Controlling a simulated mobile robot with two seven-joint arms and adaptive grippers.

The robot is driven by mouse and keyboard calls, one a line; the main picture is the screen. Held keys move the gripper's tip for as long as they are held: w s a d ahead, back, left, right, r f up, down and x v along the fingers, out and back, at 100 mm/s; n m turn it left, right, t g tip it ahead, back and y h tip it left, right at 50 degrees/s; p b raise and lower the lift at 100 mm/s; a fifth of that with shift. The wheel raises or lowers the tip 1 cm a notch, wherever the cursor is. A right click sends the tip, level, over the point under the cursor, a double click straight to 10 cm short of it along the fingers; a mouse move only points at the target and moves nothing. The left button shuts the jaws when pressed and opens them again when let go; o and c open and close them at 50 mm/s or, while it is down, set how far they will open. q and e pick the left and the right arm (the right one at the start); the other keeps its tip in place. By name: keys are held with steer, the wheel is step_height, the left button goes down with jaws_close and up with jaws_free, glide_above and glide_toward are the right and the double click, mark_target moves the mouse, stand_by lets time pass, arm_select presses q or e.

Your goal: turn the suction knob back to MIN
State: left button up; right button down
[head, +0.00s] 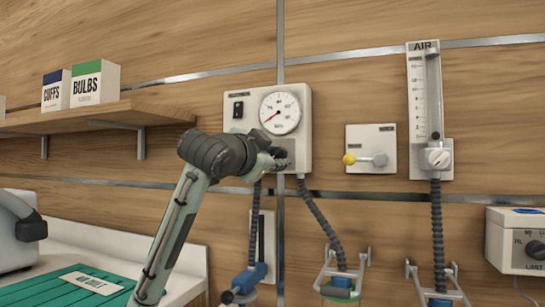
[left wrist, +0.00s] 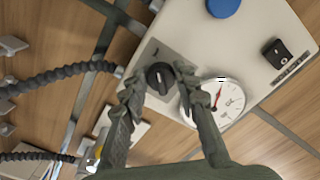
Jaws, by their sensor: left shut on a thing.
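The suction unit (head: 297,163) is a pale box on the wall with a round gauge (head: 281,112) on its upper part. The gauge's red needle points to the lower left in the head view. In the left wrist view the suction knob (left wrist: 160,77) is black, round and ridged, on a grey plate. My left gripper (head: 277,159) is at the unit's lower part and hides most of the knob in the head view. In the left wrist view its two fingers (left wrist: 157,88) stand on either side of the knob, shut on it. The knob's markings are too small to read.
A black switch (head: 238,109) is left of the gauge. Right of the unit are a panel with a yellow-ended lever (head: 371,159) and the AIR flowmeter (head: 425,110). Corrugated hoses (head: 321,220) hang below. A shelf (head: 95,118) holds boxes at left.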

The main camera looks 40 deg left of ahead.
stand_by(0.4)
arm_select(q)
steer(key=o, duration=1.1)
steer(key=shift+o, duration=0.2)
steer(key=v, duration=1.2)
steer(key=shift+f, duration=0.15)
